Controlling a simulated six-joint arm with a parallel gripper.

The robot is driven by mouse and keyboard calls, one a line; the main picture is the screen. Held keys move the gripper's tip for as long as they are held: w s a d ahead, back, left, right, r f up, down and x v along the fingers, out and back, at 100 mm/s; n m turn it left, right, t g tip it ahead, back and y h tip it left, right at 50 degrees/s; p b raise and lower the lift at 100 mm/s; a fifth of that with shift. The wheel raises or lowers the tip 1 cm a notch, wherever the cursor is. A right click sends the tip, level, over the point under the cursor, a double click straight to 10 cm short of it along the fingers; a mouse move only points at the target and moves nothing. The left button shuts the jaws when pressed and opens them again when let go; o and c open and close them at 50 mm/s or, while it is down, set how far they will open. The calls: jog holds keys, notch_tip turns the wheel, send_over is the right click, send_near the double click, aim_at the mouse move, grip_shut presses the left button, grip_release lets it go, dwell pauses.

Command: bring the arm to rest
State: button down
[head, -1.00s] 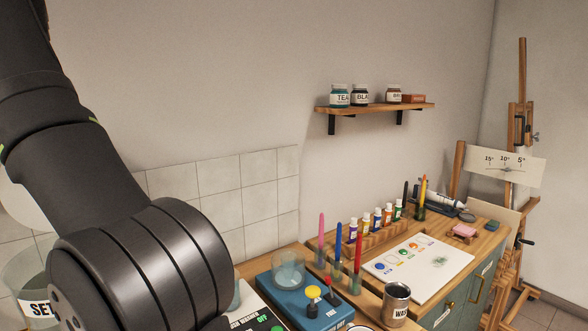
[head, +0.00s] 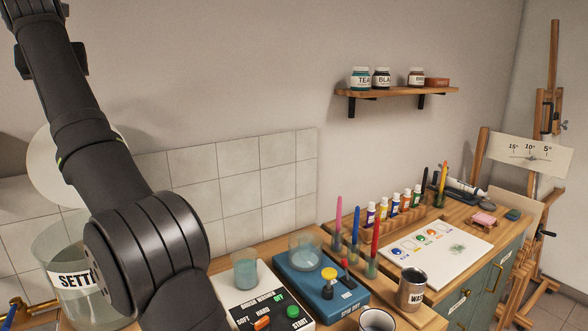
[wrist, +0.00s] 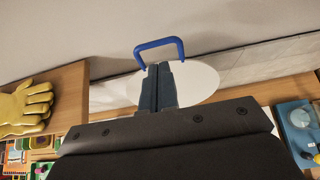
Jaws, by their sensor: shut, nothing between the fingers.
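My gripper (wrist: 158,88) shows in the wrist view with its two dark fingers pressed together and nothing between them. It is out of sight in the head view, where my arm fills the left side. Behind the fingertips in the wrist view is a white round disc (wrist: 203,82) with a blue handle (wrist: 160,43) above it. I cannot tell how far the fingers are from the disc. The disc also shows partly behind my arm in the head view (head: 45,165).
Left of my arm stands a clear "SETT..." tank (head: 75,285). To the right are a brush washer (head: 262,305), a blue spin dry unit (head: 325,285), a metal cup (head: 412,290) and upright brushes (head: 375,240). A yellow glove (wrist: 25,108) lies left in the wrist view.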

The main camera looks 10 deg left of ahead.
jog(key=shift+x, duration=0.85)
jog(key=v, duration=1.7)
jog(key=x, duration=1.7)
jog(key=s+d+f+t+y, duration=0.1)
jog(key=s+d+f, duration=0.3)
jog(key=s+d, duration=0.6)
jog(key=shift+s+d, duration=0.15)
